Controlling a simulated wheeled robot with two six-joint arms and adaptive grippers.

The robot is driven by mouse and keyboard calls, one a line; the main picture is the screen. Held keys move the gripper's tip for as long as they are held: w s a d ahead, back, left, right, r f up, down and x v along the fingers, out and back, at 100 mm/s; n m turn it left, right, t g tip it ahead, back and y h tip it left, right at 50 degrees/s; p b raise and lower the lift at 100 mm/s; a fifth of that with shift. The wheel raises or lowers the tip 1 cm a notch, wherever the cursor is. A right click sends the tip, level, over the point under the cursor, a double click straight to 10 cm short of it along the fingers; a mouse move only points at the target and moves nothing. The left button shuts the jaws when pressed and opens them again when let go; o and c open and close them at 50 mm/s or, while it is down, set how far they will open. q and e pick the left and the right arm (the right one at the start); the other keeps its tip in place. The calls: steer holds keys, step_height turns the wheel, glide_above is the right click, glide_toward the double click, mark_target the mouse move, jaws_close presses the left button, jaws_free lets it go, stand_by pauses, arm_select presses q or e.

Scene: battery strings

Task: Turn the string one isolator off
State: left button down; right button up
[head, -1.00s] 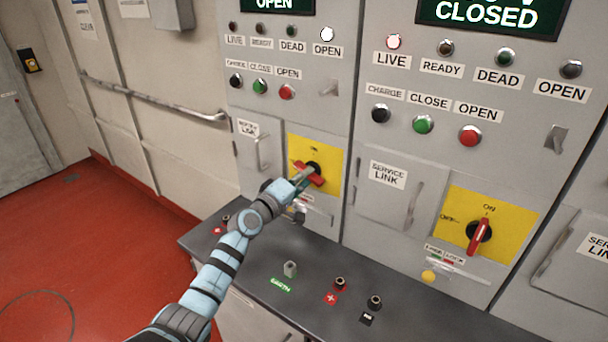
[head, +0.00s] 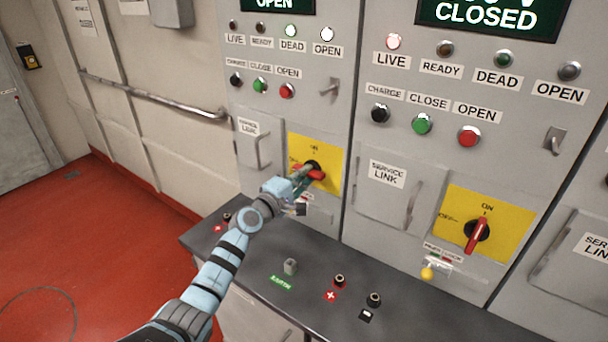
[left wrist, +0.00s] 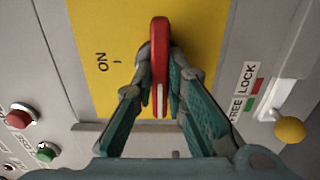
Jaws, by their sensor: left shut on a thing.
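The left panel's isolator is a red handle (head: 319,175) on a yellow plate (head: 331,157) with ON printed above it. My left gripper (head: 305,180) is at this handle and partly covers it. In the left wrist view my left gripper (left wrist: 160,85) is shut on the red handle (left wrist: 160,35), one finger on each side. There the handle lies crosswise to the direction of the ON mark (left wrist: 102,61). My right gripper is not in view.
The right panel has its own red isolator handle (head: 476,236), pointing towards ON. A yellow knob (left wrist: 290,130) sits beside a FREE/LOCK label in the left wrist view. A dark ledge with an earth post (head: 290,266) and terminals (head: 339,281) juts out below the panels.

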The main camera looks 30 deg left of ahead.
arm_select(q)
steer(key=shift+f, duration=0.1)
steer(key=c, duration=1.6)
jaws_free()
steer(key=s+a, duration=0.1)
steer(key=s, duration=1.1)
steer(key=shift+a, duration=0.3)
steer(key=shift+w, duration=0.1)
